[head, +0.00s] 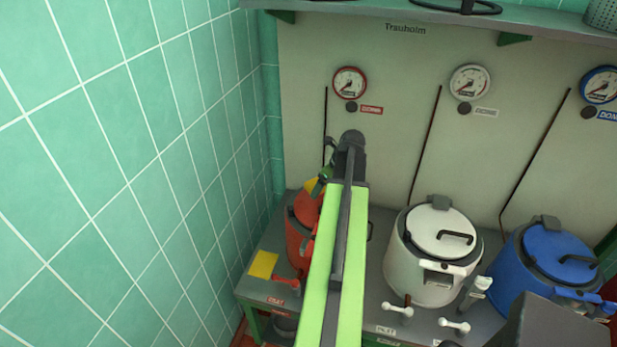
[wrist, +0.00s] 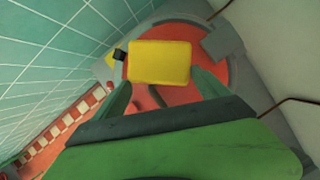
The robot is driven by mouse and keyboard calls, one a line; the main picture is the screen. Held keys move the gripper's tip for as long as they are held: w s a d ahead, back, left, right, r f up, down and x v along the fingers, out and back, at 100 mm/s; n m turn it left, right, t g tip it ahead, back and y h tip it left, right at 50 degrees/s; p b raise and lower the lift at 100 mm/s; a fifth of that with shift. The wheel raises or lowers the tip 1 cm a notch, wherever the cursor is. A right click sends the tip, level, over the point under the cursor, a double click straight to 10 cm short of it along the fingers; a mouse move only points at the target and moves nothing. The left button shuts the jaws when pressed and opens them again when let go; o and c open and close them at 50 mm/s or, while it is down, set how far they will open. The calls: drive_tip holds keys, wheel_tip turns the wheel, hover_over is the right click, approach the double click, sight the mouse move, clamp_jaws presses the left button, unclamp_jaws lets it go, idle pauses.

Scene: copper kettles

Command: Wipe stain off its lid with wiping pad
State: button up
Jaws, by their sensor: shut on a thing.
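My gripper (head: 321,181) is shut on a yellow wiping pad (wrist: 160,62), which also shows as a small yellow patch in the head view (head: 313,185). In the wrist view, the pad lies between my two green fingers, over the red lid (wrist: 212,92) of the red kettle (head: 298,243). I cannot tell whether the pad touches the lid. No stain shows on the visible part of the lid; the pad hides its middle. My arm covers the right part of the red kettle in the head view.
A white kettle (head: 425,281) and a blue kettle (head: 522,270) stand to the right on the grey bench. A flat yellow square (head: 263,264) lies at the bench's left end. The tiled wall is close on the left; gauges (head: 349,82) hang on the back panel.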

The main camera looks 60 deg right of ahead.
drive_tip(key=shift+w, duration=0.2)
drive_tip(key=shift+a+n+y, duration=0.15)
drive_tip(key=shift+n+y, duration=0.15)
drive_tip(key=shift+n, duration=0.4)
drive_tip(key=shift+s, duration=0.15)
wheel_tip(320, 180, down, 6)
drive_tip(key=b, duration=0.6)
drive_tip(key=shift+f+b, duration=0.9)
drive_tip(key=shift+b, duration=0.05)
